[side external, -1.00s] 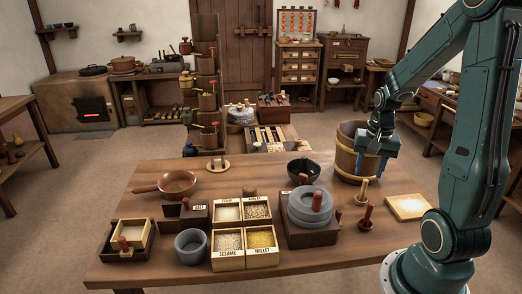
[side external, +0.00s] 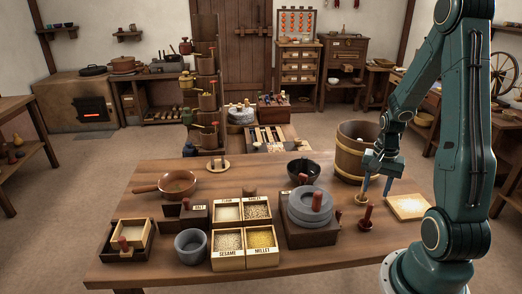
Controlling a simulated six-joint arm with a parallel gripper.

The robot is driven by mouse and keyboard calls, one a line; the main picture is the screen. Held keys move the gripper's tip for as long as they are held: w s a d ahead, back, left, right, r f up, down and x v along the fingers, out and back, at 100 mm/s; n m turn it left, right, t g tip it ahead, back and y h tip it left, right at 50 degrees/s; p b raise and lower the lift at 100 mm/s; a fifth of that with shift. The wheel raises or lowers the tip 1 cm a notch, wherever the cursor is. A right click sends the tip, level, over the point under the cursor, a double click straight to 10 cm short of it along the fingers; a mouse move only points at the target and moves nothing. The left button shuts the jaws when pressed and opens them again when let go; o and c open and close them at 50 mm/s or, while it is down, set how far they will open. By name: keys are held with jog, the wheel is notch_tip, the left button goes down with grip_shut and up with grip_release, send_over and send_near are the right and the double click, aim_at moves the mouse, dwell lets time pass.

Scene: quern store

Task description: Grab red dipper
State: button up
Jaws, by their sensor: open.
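A dark red upright handle with a small dark rounded base, which looks like the red dipper (side external: 367,217), stands on the table near its right side. A similar tan wooden one (side external: 361,199) stands just behind it. My gripper (side external: 376,190) points down with its two blue fingers apart and nothing between them. It is above and slightly behind the red dipper in this view, apart from it. The left fingertip appears close to the tan one; I cannot tell whether they touch.
A stone quern (side external: 310,208) on a dark box stands left of the dippers. A pale square tray (side external: 409,207) lies to the right. A wooden bucket (side external: 352,155) stands behind. Grain boxes (side external: 246,265) and bowls fill the table's left and middle.

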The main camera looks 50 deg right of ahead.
aim_at(372, 204)
jog(key=shift+f, duration=2.7)
jog(key=shift+f, duration=0.1)
jog(key=shift+f, duration=2.5)
grip_shut()
